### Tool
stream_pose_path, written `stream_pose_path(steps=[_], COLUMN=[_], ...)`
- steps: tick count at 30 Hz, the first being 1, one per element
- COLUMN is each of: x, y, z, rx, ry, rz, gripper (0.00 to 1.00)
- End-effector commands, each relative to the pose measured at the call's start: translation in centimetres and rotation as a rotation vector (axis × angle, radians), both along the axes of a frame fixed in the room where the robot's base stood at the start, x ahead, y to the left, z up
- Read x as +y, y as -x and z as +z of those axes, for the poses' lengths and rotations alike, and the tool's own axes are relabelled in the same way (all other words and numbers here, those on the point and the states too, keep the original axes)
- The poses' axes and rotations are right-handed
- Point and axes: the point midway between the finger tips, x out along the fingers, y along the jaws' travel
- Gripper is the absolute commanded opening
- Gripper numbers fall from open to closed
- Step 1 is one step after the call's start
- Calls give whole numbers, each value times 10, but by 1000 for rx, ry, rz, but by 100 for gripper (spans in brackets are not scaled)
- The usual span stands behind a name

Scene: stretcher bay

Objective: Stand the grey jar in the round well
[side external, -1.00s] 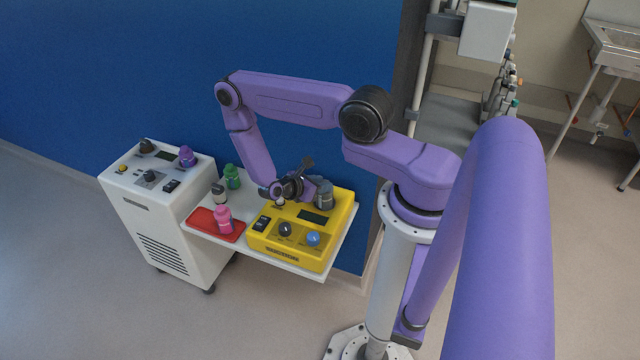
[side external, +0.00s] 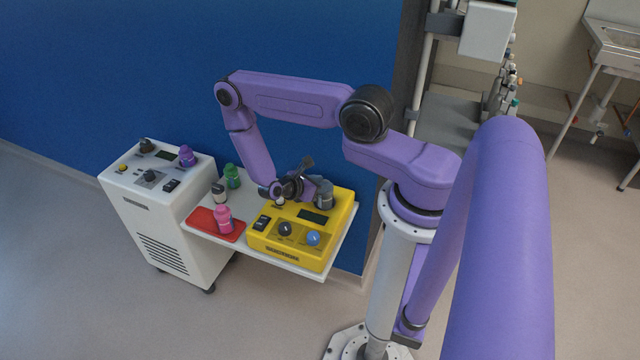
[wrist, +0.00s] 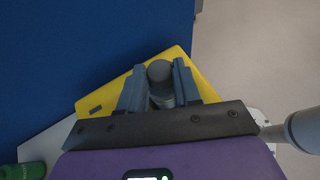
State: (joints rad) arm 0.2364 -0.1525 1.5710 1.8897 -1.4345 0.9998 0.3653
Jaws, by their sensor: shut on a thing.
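The grey jar (side external: 324,193) is at the back right of the yellow device (side external: 292,258). My gripper (side external: 311,191) reaches over that device and is shut on the jar. In the wrist view the jar (wrist: 160,72) shows its round grey top between the two blue-grey fingers of my gripper (wrist: 160,80). The jar looks upright. Its base is hidden, so I cannot tell whether it touches the device. I cannot make out the round well in either view.
A pink jar (side external: 223,219) stands on a red pad (side external: 203,222), left of the yellow device. A white-and-black jar (side external: 218,193) and a green jar (side external: 232,176) stand behind it. A white cabinet (side external: 160,235) carries a purple jar (side external: 187,156). A blue wall (side external: 120,70) is behind.

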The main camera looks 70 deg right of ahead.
Motion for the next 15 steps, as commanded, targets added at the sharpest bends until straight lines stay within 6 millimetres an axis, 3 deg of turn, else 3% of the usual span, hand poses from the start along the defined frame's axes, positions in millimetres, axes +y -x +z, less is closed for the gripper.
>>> stream_pose_path(steps=[15], x=[0], y=[0], z=[-8], rx=[0], ry=[1], rz=[0], gripper=[0])
